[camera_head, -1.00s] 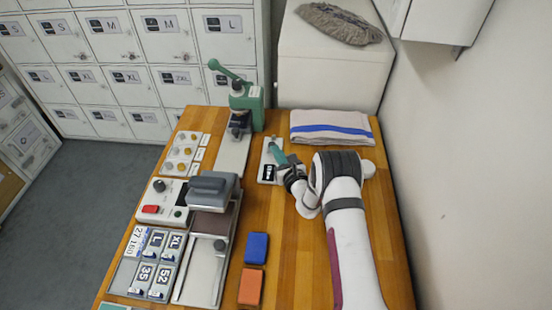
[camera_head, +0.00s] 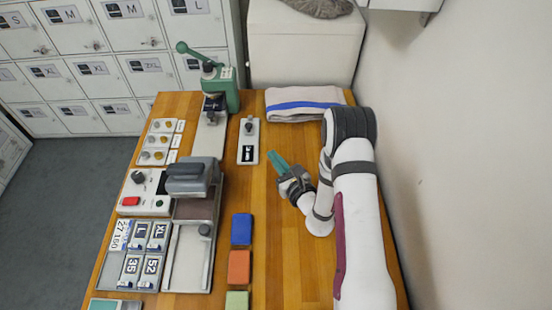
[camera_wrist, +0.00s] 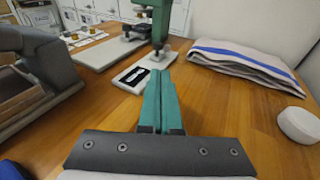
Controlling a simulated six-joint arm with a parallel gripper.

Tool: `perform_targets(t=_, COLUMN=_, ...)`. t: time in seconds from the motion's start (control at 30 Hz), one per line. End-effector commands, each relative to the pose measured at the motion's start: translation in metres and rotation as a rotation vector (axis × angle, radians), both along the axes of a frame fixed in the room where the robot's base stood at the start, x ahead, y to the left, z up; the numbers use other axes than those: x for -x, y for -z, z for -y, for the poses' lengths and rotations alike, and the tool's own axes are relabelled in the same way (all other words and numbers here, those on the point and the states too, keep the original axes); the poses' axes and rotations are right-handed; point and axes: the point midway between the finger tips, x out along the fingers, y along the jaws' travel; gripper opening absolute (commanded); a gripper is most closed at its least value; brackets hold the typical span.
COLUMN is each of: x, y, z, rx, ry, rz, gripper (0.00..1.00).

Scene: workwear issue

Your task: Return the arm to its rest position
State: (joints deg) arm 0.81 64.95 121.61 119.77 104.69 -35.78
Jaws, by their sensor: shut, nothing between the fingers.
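My gripper (camera_head: 279,163) has teal fingers and is shut with nothing between them. In the head view it is above the bare wooden table (camera_head: 275,225), just right of and nearer than a small white plate with a dark label and a knob (camera_head: 248,140). The wrist view shows the two fingers (camera_wrist: 160,88) pressed together, pointing towards that plate (camera_wrist: 140,78) but apart from it. My white arm reaches in along the table's right side.
A folded beige towel with a blue stripe (camera_head: 303,103) lies at the back right. A green lever press (camera_head: 217,88) stands at the back. A grey heat press (camera_head: 193,178) is at the left. Blue (camera_head: 241,229) and orange (camera_head: 239,267) blocks lie in front. A wall borders the right.

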Motion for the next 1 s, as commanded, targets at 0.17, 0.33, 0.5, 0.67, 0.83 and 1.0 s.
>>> perform_targets(t=0.17, x=0.007, y=-0.001, z=0.003, rx=-0.001, ry=0.0, rz=0.0, gripper=0.0)
perform_targets(t=0.33, x=0.007, y=-0.001, z=0.003, rx=0.0, ry=0.0, rz=0.0, gripper=0.0)
perform_targets(t=0.5, x=0.007, y=-0.001, z=0.003, rx=0.0, ry=0.0, rz=0.0, gripper=0.0)
perform_targets(t=0.67, x=0.008, y=-0.032, z=-0.016, rx=-0.018, ry=-0.097, rz=0.038, gripper=0.0)
perform_targets(t=0.83, x=0.076, y=-0.155, z=-0.096, rx=0.009, ry=-0.622, rz=0.185, gripper=0.0)
perform_targets(t=1.0, x=0.239, y=-0.213, z=-0.109, rx=0.394, ry=-1.283, rz=0.279, gripper=0.0)
